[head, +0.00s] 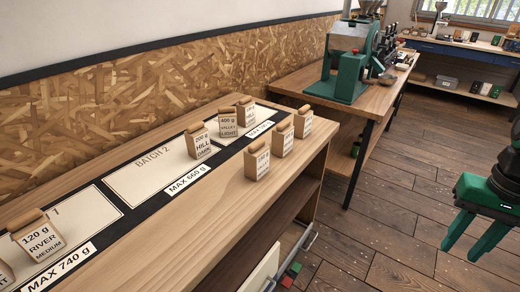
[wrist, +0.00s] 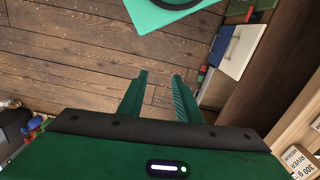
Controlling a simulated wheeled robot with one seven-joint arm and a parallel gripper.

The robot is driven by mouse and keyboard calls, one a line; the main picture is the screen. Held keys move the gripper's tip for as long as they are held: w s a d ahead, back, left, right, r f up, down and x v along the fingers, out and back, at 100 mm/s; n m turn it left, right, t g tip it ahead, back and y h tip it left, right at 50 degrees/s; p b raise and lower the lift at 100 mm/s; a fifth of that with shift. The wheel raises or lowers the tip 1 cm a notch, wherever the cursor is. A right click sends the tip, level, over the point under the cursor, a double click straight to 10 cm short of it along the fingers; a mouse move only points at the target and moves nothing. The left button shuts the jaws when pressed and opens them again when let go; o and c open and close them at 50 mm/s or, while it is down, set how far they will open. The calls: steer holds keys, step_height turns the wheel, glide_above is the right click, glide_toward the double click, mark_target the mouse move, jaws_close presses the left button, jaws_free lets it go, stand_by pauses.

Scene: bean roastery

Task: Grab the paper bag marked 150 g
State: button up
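Several small tan paper bags with white labels stand on the wooden counter (head: 235,190) in the head view. Readable are a 120 g River Medium bag (head: 39,236), a 200 g Hill bag (head: 200,142) and a 400 g Valley Light bag (head: 228,127). Labels on the front-edge bag (head: 257,163), the two bags behind it (head: 283,139) (head: 303,122) and the rear bag (head: 245,112) are too small to read surely, so I cannot tell which is 150 g. My gripper (head: 462,254) is open and empty, right of the counter, over the floor; it also shows in the wrist view (wrist: 160,82).
Flat boards (head: 160,172) on the counter carry MAX 740 g and MAX 660 g strips. A green machine (head: 350,60) stands on a farther table. Open floor (head: 400,215) lies between counter and gripper. The wrist view shows a bag labelled River (wrist: 299,160) at lower right.

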steer(key=shift+w+a, duration=0.25)
steer(key=shift+w, duration=0.45)
steer(key=o, duration=0.9)
steer(key=shift+s+a+r+n, duration=0.1)
steer(key=shift+s+r+n, duration=0.05)
steer(key=shift+n, duration=0.15)
steer(key=shift+o, duration=1.4)
steer(key=w+a+f+n+t, duration=0.2)
steer(key=w+a+n, duration=0.2)
steer(key=w, duration=0.5)
steer(key=shift+w+f+n, duration=0.3)
steer(key=shift+f+n, duration=0.1)
steer(key=shift+n, duration=0.2)
steer(key=n+t+y, duration=0.6)
steer(key=n+y, duration=0.4)
steer(key=n, duration=0.1)
glide_toward(264, 157)
steer(key=x, duration=0.5)
steer(key=shift+w+a+f, duration=0.1)
steer(key=shift+a+f, duration=0.05)
steer(key=shift+f, duration=0.25)
steer(key=shift+w+a, duration=0.2)
steer(key=shift+a, duration=0.1)
steer(key=shift+r+x, duration=0.25)
steer(key=shift+x, duration=2.25)
steer(key=shift+r+x, duration=0.2)
steer(key=shift+x, duration=2.35)
